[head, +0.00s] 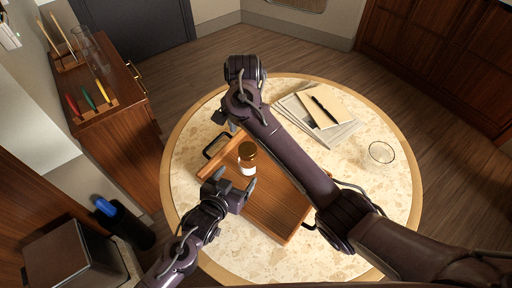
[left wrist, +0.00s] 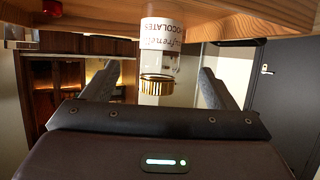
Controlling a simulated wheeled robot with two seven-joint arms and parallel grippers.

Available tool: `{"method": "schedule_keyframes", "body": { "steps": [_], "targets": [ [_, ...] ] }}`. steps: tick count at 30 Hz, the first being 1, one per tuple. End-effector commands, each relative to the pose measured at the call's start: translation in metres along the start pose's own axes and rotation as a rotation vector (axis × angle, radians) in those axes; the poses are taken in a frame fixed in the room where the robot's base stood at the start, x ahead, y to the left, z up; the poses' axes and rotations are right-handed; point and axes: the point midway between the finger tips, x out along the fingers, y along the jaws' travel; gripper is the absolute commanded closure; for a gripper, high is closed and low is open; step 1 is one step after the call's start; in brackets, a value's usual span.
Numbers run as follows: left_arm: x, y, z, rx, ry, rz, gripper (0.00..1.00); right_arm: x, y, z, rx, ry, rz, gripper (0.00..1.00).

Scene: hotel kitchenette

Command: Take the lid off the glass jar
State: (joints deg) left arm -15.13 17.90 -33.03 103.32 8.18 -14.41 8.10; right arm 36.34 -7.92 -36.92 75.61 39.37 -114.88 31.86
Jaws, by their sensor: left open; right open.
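The glass jar (head: 248,168) stands upright on the wooden tray (head: 269,208) on the round table. Its gold-brown lid (head: 247,150) is on top.
A small dark-rimmed dish (head: 215,146) is at the tray's far left. Papers and a notebook with a pen (head: 324,108) lie at the back right. A clear glass (head: 381,153) stands at the right. My right arm crosses above the tray.

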Motion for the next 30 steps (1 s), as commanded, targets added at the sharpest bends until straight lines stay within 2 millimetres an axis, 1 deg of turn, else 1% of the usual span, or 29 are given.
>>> {"method": "schedule_keyframes", "body": {
  "steps": [2,5,12,18,22,30],
  "targets": [
    [0.002,0.000,0.001,0.000,-0.001,0.000,0.20,0.000,0.000,0.001,-0.001,0.000,0.000,0.33],
    [0.010,0.000,0.000,0.000,0.001,0.000,0.20,0.000,0.000,0.001,-0.001,0.000,0.000,0.33],
    [0.047,0.000,-0.001,0.001,0.001,0.000,0.20,0.000,0.000,0.001,-0.001,0.000,0.000,0.33],
    [0.070,0.000,0.000,0.001,-0.001,0.000,0.20,0.000,0.000,0.000,-0.001,0.000,0.000,0.33],
    [0.077,0.000,0.000,0.000,0.000,0.000,0.20,0.000,0.000,0.000,-0.001,0.000,0.000,0.33],
    [0.078,0.000,0.001,0.001,-0.001,0.001,0.20,0.000,0.000,0.000,-0.001,0.000,0.000,0.33]
  ]
}}
